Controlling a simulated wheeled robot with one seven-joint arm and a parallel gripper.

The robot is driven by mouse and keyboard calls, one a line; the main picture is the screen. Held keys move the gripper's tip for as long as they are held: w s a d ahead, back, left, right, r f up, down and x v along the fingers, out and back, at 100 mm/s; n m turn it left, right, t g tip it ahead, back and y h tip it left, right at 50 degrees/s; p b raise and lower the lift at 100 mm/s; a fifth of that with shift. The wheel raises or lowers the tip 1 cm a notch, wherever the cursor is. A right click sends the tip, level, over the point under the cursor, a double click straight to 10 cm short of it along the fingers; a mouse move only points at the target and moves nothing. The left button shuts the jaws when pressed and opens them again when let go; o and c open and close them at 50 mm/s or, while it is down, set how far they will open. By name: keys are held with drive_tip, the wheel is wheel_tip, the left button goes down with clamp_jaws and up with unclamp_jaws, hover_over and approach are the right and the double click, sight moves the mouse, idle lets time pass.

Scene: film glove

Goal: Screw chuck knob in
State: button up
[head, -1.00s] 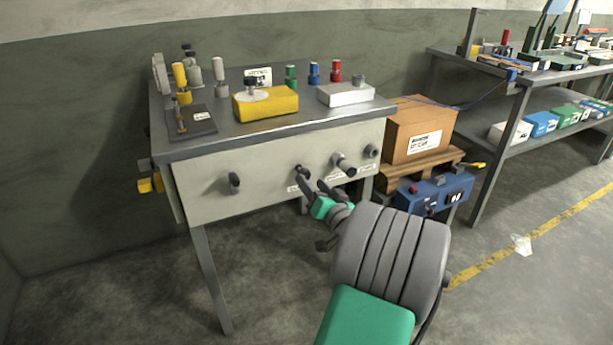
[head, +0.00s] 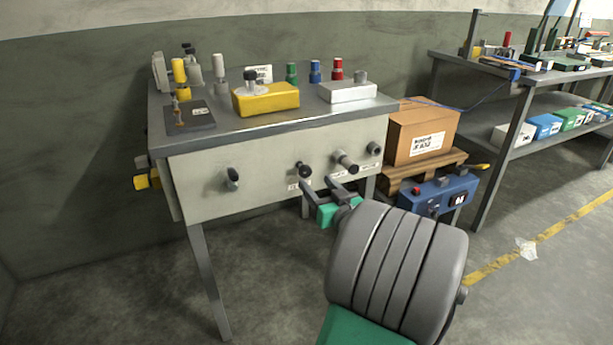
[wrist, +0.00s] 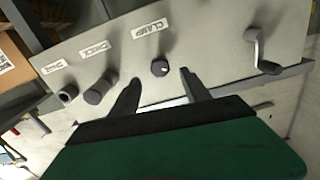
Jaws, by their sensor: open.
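The chuck knob (head: 345,162) is a grey cylinder that sticks out from the bench's front panel. In the wrist view the chuck knob (wrist: 98,91) is below the "CHUCK" label, left of my left finger. My gripper (head: 318,182) is open and empty, in front of the panel and low, left of the chuck knob in the head view. In the wrist view my gripper (wrist: 159,79) has its fingertips on either side of the dark round clamp knob (wrist: 160,68), under the "CLAMP" label. Whether they touch it cannot be told. How deep the chuck knob sits is unclear.
A crank-like handle (wrist: 262,55) and another knob (wrist: 67,94) flank these on the same panel (head: 200,190). The bench top holds a yellow block (head: 265,98) and several coloured pieces. A cardboard box (head: 422,130) and a blue unit (head: 440,194) stand to the right.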

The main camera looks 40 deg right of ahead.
sight(307, 173)
drive_tip(key=x, duration=0.7)
drive_tip(key=shift+w+d, duration=0.1)
drive_tip(key=shift+w, duration=0.3)
clamp_jaws()
